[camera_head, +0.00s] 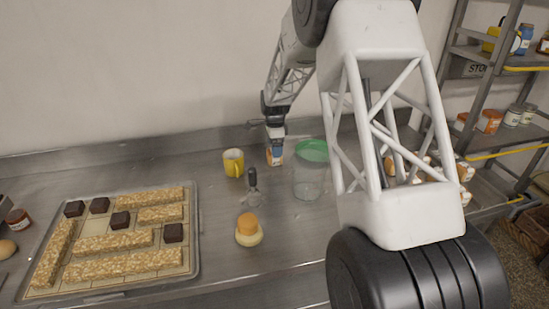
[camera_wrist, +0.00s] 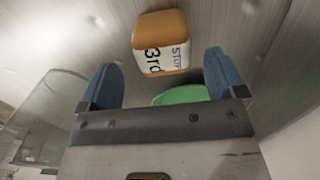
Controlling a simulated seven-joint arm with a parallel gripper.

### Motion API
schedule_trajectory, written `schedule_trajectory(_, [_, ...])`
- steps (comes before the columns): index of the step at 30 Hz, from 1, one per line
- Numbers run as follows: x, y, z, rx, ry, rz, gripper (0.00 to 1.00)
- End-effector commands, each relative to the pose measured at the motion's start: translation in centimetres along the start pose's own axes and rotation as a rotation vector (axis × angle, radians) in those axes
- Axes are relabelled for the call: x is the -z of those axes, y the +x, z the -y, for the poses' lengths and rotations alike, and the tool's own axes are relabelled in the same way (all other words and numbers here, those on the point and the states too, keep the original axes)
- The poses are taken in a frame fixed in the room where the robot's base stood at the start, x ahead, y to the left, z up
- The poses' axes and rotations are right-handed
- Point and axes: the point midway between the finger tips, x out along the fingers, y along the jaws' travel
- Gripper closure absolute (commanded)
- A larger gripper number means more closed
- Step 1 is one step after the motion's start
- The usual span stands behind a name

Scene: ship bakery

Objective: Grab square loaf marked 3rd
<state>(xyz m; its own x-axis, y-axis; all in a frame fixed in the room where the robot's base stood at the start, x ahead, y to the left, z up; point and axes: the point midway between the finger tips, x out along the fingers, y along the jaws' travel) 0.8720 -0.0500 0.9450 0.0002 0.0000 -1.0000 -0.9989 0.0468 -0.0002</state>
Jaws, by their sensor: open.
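The square loaf marked "3rd" (camera_wrist: 160,42) has a golden-brown crust and a white label, with further lettering partly readable. In the wrist view it lies just beyond my gripper (camera_wrist: 161,62), roughly between the lines of the two blue fingertips, with space on both sides. In the head view the loaf (camera_head: 275,160) stands on the steel counter near the wall, directly below my gripper (camera_head: 275,146). My gripper is open and empty. Whether the fingertips reach down beside the loaf is hard to tell in the head view.
A glass jar with a green lid (camera_head: 312,152) stands right of the loaf. A yellow mug (camera_head: 233,162) stands left. A dark-handled utensil (camera_head: 252,180) and an orange-topped item (camera_head: 248,226) are nearer. A tray (camera_head: 193,262) holds grainy bars and dark blocks. Shelves (camera_head: 484,85) stand right.

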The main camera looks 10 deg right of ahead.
Motion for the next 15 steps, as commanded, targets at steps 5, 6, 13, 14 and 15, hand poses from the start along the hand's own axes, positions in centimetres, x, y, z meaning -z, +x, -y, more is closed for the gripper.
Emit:
schedule_trajectory(5, [0.0,0.4,0.0,-0.001,0.000,0.000,0.11])
schedule_trajectory(6, [0.0,0.7,0.1,-0.002,0.000,0.000,0.11])
schedule_trajectory(13, [0.0,3.1,0.3,-0.002,0.000,0.000,0.11])
schedule_trajectory(14, [0.0,3.4,0.3,-0.002,0.000,0.000,0.11])
schedule_trajectory(15, [0.0,3.9,0.3,-0.002,0.000,0.000,0.11])
